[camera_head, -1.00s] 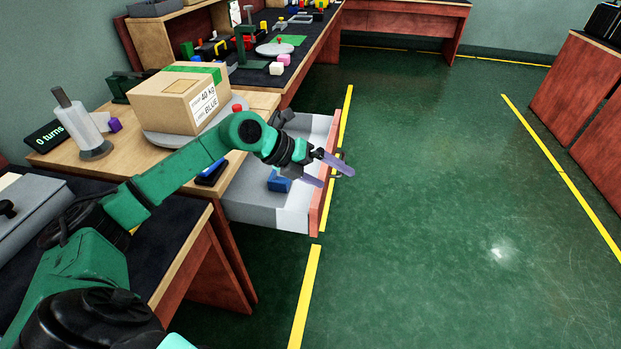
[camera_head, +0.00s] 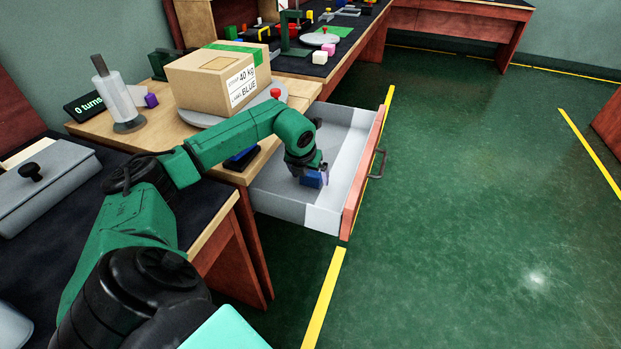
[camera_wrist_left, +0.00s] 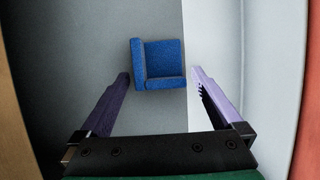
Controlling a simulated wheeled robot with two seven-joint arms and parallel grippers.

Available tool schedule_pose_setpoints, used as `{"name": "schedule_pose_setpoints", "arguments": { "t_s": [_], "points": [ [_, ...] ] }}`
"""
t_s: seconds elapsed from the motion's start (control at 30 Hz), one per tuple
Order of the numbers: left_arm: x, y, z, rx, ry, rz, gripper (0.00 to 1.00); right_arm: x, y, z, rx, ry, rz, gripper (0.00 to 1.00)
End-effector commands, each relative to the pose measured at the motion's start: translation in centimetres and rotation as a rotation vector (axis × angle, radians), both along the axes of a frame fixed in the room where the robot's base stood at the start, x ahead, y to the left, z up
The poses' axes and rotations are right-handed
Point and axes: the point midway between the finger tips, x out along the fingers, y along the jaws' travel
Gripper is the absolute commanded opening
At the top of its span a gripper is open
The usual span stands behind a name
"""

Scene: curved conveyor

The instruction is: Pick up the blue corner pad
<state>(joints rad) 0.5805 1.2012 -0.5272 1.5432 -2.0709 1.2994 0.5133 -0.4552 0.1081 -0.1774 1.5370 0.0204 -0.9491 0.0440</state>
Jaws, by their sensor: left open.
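The blue corner pad (camera_head: 312,180) lies in the open drawer (camera_head: 271,200), mostly hidden by my gripper in the head view. In the left wrist view the blue corner pad (camera_wrist_left: 160,64) shows whole, an L-shaped blue block on the grey drawer floor. My left gripper (camera_head: 320,180) points down into the drawer over the pad. In the left wrist view its purple fingers (camera_wrist_left: 160,77) are open, one on each side of the pad's near part, with gaps visible on both sides. My right gripper is not in view.
The drawer's red front (camera_head: 363,172) with its handle stands at the right. A cardboard box (camera_head: 215,80) labelled "BLUE" sits on a grey turntable on the workbench beside the drawer. The green floor to the right is clear.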

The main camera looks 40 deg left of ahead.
Motion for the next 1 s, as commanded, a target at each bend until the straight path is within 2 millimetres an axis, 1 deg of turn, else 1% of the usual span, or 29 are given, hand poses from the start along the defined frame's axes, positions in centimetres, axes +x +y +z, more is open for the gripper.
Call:
{"name": "schedule_pose_setpoints", "arguments": {
  "t_s": [0.07,0.23,0.27,0.3,0.37,0.4,0.43,0.67,0.77,0.87,0.97,1.0],
  "points": [
    [0.2,0.1,-0.5,0.0,-0.002,0.0,1.0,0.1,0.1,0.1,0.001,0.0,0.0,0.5],
    [0.2,0.1,-0.5,0.0,-0.002,-0.001,1.0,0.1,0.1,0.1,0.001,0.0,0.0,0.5],
    [0.2,0.1,-0.5,0.0,-0.002,-0.001,0.89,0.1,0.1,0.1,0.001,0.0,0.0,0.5],
    [0.2,0.1,-0.5,0.0,-0.002,-0.001,0.73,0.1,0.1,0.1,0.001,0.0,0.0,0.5],
    [0.2,0.1,-0.4,0.0,-0.002,-0.001,0.5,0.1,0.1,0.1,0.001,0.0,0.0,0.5],
    [0.2,0.1,-0.4,0.0,-0.002,-0.001,0.35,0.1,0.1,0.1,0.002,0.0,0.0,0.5],
    [0.2,0.1,-0.4,0.0,-0.002,-0.001,0.23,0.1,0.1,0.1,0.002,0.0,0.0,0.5],
    [0.2,0.1,-0.4,0.0,-0.002,-0.001,0.23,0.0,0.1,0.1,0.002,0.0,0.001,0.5],
    [0.2,0.1,0.0,0.001,-0.002,0.0,0.23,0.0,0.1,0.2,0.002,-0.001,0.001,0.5],
    [0.3,0.1,1.1,0.0,-0.004,0.0,0.23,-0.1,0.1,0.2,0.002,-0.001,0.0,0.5],
    [0.3,0.1,3.2,0.0,-0.005,-0.001,0.23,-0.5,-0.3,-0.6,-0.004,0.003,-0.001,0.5],
    [0.4,0.1,4.4,0.0,-0.008,-0.001,0.23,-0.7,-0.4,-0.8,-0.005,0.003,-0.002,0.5]
  ]
}}
